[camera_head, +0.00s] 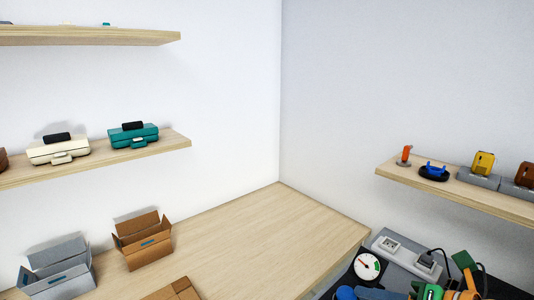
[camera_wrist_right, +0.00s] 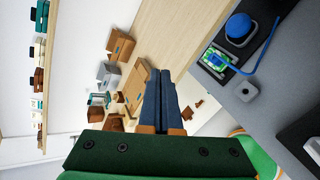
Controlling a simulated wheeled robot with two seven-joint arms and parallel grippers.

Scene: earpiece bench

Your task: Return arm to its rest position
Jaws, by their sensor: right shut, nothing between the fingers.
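My right gripper (camera_wrist_right: 164,74) shows in the right wrist view with its dark blue fingers side by side, shut and empty. Its dark green body fills the bottom of that view. The fingers point over the wooden bench (camera_wrist_right: 168,35) and touch nothing that I can make out. In the head view, green, orange and blue parts crowd the bottom right corner, and I cannot separate the gripper clearly from what is around it. My left gripper is in neither view.
Open cardboard box (camera_head: 142,240) and grey box (camera_head: 57,271) stand at the bench's left. Shelves hold a cream case (camera_head: 58,150), a teal case (camera_head: 133,137) and a yellow item (camera_head: 483,163). A dial gauge (camera_head: 367,266) and power strip (camera_head: 408,258) sit lower right. The bench middle is bare.

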